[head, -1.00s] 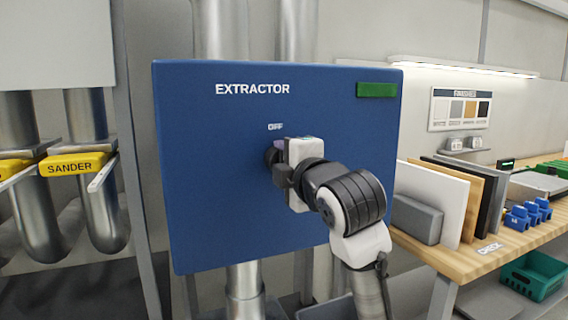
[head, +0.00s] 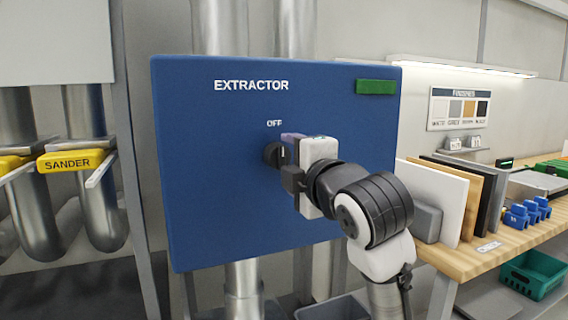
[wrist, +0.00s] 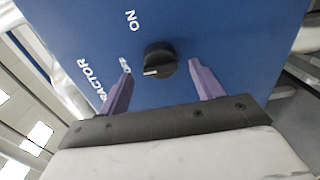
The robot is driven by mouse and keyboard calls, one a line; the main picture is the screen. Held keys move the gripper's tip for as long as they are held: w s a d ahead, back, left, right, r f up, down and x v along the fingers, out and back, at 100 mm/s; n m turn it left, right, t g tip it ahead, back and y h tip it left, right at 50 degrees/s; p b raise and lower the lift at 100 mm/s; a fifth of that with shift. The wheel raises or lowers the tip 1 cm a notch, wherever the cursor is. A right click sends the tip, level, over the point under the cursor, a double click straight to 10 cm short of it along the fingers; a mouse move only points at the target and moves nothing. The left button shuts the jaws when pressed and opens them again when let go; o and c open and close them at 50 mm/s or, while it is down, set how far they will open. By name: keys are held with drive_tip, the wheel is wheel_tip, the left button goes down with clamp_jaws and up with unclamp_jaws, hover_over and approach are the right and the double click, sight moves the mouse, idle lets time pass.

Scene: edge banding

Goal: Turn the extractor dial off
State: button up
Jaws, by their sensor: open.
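The extractor dial (head: 273,155) is a round black knob on the blue panel (head: 220,200), below the "OFF" label. Its white pointer mark is upright in the head view, towards that label. In the wrist view the dial (wrist: 160,56) shows its white mark towards the "OFF" lettering, with "ON" off to the side. My gripper (head: 287,140) is open and empty, just in front of the panel and right of the dial. In the wrist view my gripper's purple fingers (wrist: 160,72) stand apart on either side of the dial, with no contact visible.
A green indicator (head: 376,87) sits at the panel's upper right. A wooden bench (head: 470,255) with upright boards and blue items stands to the right. Yellow "SANDER" handles (head: 70,161) and metal ducts are at the left.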

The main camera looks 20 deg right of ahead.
drive_tip(key=s+b, duration=0.1)
drive_tip(key=s, duration=0.8)
drive_tip(key=shift+s, duration=0.35)
drive_tip(key=shift+d, duration=0.15)
